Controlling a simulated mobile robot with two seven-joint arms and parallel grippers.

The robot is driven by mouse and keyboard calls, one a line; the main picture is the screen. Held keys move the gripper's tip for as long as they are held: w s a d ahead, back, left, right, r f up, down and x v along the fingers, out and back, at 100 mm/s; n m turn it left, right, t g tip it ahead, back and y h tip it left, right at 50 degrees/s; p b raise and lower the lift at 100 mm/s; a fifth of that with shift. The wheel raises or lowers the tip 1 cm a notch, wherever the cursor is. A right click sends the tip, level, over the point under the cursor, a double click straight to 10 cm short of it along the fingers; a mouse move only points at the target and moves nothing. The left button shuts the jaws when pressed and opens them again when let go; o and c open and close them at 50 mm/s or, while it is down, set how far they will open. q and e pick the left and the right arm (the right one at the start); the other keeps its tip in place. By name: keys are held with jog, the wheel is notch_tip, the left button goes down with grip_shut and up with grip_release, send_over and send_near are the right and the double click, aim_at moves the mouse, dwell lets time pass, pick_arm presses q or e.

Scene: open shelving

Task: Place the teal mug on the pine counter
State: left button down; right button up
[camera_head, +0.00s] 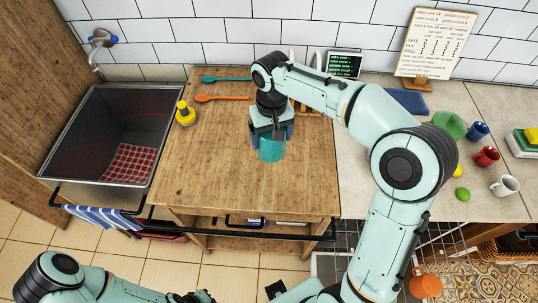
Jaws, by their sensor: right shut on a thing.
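The teal mug (271,151) is at the middle of the head view, over the right part of the wooden pine counter (205,165). My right gripper (271,138) points down from above and is shut on the mug; its dark fingers hide the mug's upper part. I cannot tell whether the mug's base touches the counter or hangs just above it. My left gripper (195,297) shows only as dark parts at the bottom edge, well in front of the counter, and its jaws cannot be made out.
A teal spoon (225,79), an orange spoon (222,97) and a yellow bottle (185,114) lie or stand at the counter's back left. A sink (75,120) is on the left. Red (485,156), blue (477,131) and white mugs (505,185) stand far right. The counter's front left is clear.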

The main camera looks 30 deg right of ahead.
pick_arm(q)
jog(key=shift+s+f+b, duration=0.4)
jog(key=shift+f+b, duration=0.1)
jog(key=shift+f, duration=0.25)
pick_arm(e)
jog(key=shift+w+f, duration=0.2)
jog(key=shift+f, duration=5.35)
jog(key=shift+f, duration=0.1)
jog(key=shift+f, duration=0.15)
jog(key=o, duration=1.1)
pick_arm(q)
jog(key=shift+s+f, duration=0.1)
jog(key=shift+f, duration=0.05)
pick_arm(e)
jog(key=shift+r, duration=0.2)
